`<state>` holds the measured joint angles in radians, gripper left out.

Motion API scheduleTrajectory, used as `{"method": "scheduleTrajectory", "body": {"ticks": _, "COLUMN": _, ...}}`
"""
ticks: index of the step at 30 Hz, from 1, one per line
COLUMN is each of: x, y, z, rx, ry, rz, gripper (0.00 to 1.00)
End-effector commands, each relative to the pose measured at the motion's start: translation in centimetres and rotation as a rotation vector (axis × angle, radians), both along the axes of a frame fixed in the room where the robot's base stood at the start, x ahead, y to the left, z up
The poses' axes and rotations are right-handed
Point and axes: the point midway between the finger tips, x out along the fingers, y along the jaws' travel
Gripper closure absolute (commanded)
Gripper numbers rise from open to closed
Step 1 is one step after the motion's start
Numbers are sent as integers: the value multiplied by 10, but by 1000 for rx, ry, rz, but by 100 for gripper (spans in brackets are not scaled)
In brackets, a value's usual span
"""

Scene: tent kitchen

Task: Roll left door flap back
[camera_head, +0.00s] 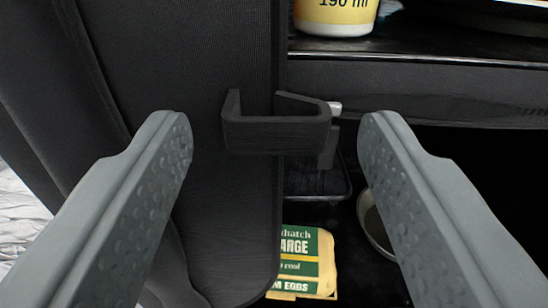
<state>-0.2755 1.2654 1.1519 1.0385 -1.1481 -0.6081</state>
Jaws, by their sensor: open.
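The dark door flap (215,190) hangs upright in the left half of the view. A black bracket-shaped handle (277,134) sticks out near its right edge. My gripper (275,122) is open, with one grey finger on each side of the handle in the picture. The fingers look empty, and I cannot tell how far the handle is beyond their tips. The flap covers the left part of the space behind it.
A yellow and white tub (336,14) stands on a dark shelf (420,75) at upper right. Below, in the dark opening, are a yellow-green egg box (308,262), a round bowl (374,222) and a black tray (318,184). Crumpled pale fabric (22,215) lies at far left.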

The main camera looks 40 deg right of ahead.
Motion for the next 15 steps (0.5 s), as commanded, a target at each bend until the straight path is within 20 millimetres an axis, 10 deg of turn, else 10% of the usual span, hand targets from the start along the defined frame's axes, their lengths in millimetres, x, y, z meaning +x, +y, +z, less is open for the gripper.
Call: {"method": "scheduleTrajectory", "body": {"ticks": 15, "x": -81, "y": 61, "z": 0, "rx": 0, "ry": 1, "rz": 3, "gripper": 45}}
